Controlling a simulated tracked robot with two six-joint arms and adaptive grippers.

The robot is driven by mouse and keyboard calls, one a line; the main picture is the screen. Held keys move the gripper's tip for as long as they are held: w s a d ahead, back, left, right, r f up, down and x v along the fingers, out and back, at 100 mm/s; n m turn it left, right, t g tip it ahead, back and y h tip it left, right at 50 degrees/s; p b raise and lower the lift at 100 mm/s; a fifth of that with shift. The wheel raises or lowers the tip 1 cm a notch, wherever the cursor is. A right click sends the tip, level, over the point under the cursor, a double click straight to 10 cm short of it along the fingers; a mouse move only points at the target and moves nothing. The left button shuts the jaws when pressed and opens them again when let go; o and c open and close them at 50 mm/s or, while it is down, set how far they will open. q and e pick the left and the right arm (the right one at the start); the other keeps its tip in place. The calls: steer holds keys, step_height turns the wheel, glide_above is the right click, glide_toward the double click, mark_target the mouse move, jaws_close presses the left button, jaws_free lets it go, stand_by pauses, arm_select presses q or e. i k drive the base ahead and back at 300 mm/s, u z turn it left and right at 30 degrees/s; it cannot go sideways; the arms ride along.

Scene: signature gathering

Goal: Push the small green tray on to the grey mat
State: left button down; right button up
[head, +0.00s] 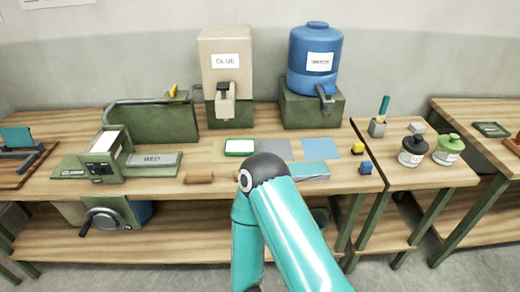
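The small green tray (240,153) with a white inside lies on the workbench, over the right part of a tan mat (217,153). The grey mat (280,147) lies just to the right of the tray. The tray is at or near the tan mat's right side and does not visibly overlap the grey mat. My teal arm rises in front of the bench, and its dark elbow hides the near-left part of the grey mat. Neither of my grippers can be seen.
A blue mat (321,147) lies right of the grey one. A teal-topped box (315,170), a yellow block (358,148) and a blue block (366,168) are nearby. The glue dispenser (226,75) and blue water tank (315,55) stand behind. A brown block (199,179) lies at the front edge.

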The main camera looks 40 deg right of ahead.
mark_target(234, 147)
steer(key=u, duration=1.7)
steer(key=i, duration=0.1)
steer(key=z, duration=3.2)
steer(key=i, duration=0.2)
steer(key=z, duration=0.45)
steer(key=i, duration=0.8)
steer(key=u, duration=0.2)
steer(key=k, duration=0.85)
steer(key=z, duration=0.2)
steer(key=i, duration=0.95)
steer(key=z, duration=0.05)
